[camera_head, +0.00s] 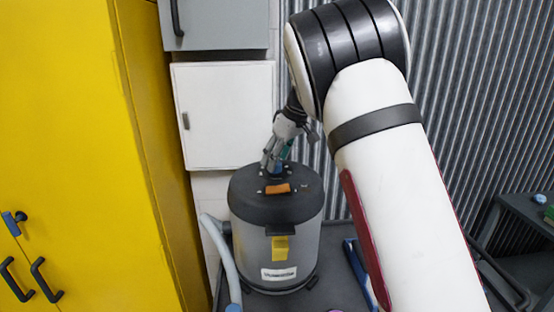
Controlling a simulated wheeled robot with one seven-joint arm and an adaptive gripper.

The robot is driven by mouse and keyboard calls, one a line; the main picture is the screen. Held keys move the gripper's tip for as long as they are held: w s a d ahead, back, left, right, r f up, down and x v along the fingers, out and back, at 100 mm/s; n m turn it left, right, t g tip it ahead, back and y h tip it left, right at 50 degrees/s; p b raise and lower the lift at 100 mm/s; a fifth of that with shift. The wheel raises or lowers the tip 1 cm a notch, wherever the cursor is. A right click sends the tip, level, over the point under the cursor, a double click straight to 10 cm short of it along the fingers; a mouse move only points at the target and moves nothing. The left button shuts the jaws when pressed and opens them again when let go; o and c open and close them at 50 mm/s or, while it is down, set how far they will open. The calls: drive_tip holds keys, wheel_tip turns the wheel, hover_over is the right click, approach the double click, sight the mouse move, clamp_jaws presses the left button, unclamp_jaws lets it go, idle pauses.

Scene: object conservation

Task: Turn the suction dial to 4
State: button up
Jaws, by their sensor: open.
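A grey canister vacuum (262,236) with a dark lid (246,195) stands upright on a dark surface. An orange part (277,189) lies on top of the lid, with small marks beside it. A small blue part (275,170), perhaps the suction dial, shows at the fingertips; I cannot read its setting. My gripper (273,168) points down at the back of the lid, with its fingers apart around or just above the blue part. I cannot tell whether the fingers touch it.
A yellow cabinet (75,120) fills the left side. A white wall box (222,115) hangs behind the vacuum, and corrugated metal (480,100) covers the back right. A grey hose (222,255) runs down the vacuum's left side. A dark table (525,215) stands at the right.

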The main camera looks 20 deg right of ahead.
drive_tip(key=shift+x, duration=0.8)
drive_tip(key=shift+c, duration=0.6)
drive_tip(key=c, duration=1)
drive_tip(key=shift+c, duration=0.2)
drive_tip(key=m, duration=0.2)
drive_tip(key=m+h+p, duration=0.1)
drive_tip(key=m, duration=0.1)
drive_tip(key=shift+s+a+m+t+h, duration=0.15)
drive_tip(key=shift+m+t+h, duration=0.15)
drive_tip(key=shift+m+t, duration=0.1)
drive_tip(key=m+h, duration=0.2)
drive_tip(key=m, duration=0.4)
